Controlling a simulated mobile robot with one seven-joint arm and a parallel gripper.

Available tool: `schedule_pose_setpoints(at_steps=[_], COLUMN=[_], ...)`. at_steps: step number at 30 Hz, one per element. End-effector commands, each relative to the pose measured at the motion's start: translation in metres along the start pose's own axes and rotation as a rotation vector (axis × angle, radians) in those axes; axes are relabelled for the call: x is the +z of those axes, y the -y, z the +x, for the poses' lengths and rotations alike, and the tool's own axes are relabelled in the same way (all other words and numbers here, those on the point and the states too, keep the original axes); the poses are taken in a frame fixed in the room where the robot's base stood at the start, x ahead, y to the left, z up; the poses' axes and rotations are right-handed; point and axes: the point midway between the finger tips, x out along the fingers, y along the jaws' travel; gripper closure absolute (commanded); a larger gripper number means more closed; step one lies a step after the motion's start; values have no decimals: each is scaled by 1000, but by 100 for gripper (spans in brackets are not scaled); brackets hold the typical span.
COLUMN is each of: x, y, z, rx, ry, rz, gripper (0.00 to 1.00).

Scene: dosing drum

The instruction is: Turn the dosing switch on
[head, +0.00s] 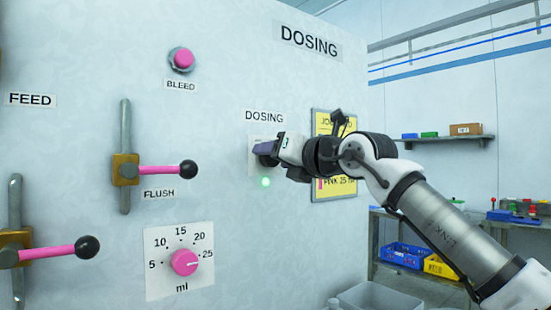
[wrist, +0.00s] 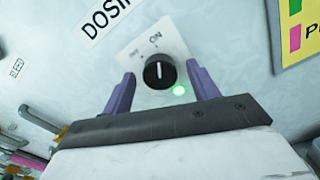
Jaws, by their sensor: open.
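The dosing switch (wrist: 159,72) is a black round knob on a white plate (wrist: 175,45) with two marks, the right one reading ON. The knob's white line points up in the wrist view, towards the ON mark. A green lamp (wrist: 180,90) glows beside the knob; it also shows in the head view (head: 265,182). My gripper (wrist: 160,90) is open, its purple fingers on either side of the knob with gaps between. In the head view my gripper (head: 265,150) is at the plate under the DOSING label and hides the knob.
On the panel to the left are the FLUSH lever (head: 165,170), the BLEED button (head: 182,59) and the ml dial (head: 185,262). A yellow notice (head: 322,122) hangs just behind my wrist. Shelves with bins (head: 405,255) stand at the right.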

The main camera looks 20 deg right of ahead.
Motion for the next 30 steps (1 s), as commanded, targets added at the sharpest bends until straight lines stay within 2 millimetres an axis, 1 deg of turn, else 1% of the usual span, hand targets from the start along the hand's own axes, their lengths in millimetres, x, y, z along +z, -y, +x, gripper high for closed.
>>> schedule_pose_setpoints(at_steps=[5,9,15,18,21,30], x=[-1,-1,-1,-1,-1,-1], y=[2,2,1,1,0,0], z=[-34,-68,-108,-120,-127,-130], rx=[-2,-2,-1,-1,0,0], ry=[3,4,2,1,0,-1], rz=[1,2,0,1,1,1], gripper=[41,41,41,41,41,41])
